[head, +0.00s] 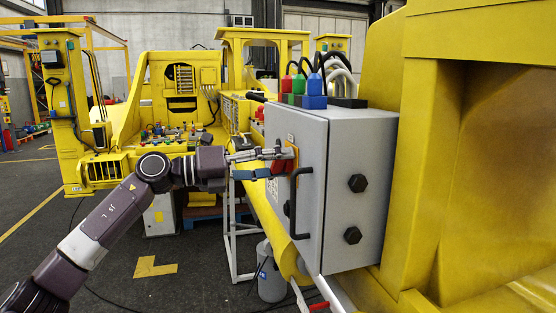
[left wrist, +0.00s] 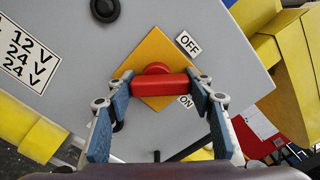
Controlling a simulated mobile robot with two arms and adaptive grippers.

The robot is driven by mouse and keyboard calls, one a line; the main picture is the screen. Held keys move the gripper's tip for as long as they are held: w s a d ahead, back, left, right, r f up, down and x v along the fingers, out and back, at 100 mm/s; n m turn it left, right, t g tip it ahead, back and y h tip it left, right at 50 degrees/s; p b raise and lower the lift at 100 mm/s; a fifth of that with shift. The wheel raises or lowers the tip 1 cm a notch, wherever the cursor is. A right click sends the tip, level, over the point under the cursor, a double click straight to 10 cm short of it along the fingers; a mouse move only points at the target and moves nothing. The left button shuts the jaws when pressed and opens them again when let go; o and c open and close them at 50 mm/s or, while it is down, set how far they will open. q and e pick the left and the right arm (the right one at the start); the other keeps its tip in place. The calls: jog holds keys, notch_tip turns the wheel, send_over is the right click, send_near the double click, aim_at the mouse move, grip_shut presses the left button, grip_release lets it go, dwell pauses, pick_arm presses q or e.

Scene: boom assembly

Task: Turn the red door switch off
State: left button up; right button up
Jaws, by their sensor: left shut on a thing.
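The red door switch (left wrist: 160,85) sits on a yellow diamond-shaped plate (left wrist: 153,48) on the grey cabinet door. Its bar lies level in the left wrist view, with the right end close to the "ON" label (left wrist: 186,101); the "OFF" label (left wrist: 188,44) is higher up. My left gripper (left wrist: 160,89) is shut on the bar, one finger at each end. In the head view my left gripper (head: 284,157) is at the front of the grey cabinet (head: 345,150) and partly covers the red switch (head: 280,167). My right gripper is not in view.
A black door handle (head: 294,205) stands out just below the switch. Red, green and blue connectors (head: 313,90) with cables stand on the cabinet. Yellow machinery (head: 480,150) rises close at the right. The floor at the left is mostly open.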

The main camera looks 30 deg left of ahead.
pick_arm(q)
jog(key=n+p, duration=0.1)
jog(key=n, duration=0.2)
jog(key=n+p, duration=0.2)
jog(key=n, duration=0.1)
jog(key=shift+w+a+r, duration=0.1)
jog(key=shift+r, duration=0.1)
jog(key=shift+f+n+p, duration=0.1)
jog(key=shift+n+p, duration=0.6)
jog(key=shift+n, duration=0.5)
jog(key=o, duration=1.2)
jog(key=shift+f, duration=0.1)
jog(key=shift+a, duration=0.15)
